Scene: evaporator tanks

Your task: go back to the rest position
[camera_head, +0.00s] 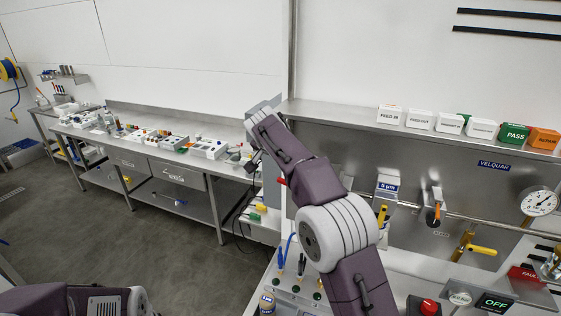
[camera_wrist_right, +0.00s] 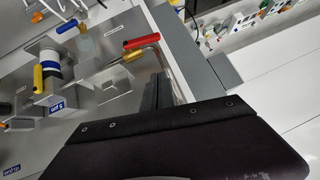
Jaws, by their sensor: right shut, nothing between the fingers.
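My right arm (camera_head: 325,220) rises from the bottom right of the head view and reaches up and to the left, in front of the steel panel's left end. My right gripper (camera_wrist_right: 158,92) shows as dark fingers in the wrist view; it is shut with nothing between the fingers. It is close to the panel, near a red-handled lever (camera_wrist_right: 141,43), with no clear contact. Part of my left arm (camera_head: 75,301) shows at the bottom left of the head view; its gripper is out of view.
The steel panel (camera_head: 330,150) carries a "5 µm" unit (camera_head: 387,187), yellow handles (camera_head: 482,249) and a gauge (camera_head: 539,203). Labelled blocks (camera_head: 450,123) line the shelf above. A long bench (camera_head: 150,152) with small parts stands at left. The floor (camera_head: 130,235) in front is clear.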

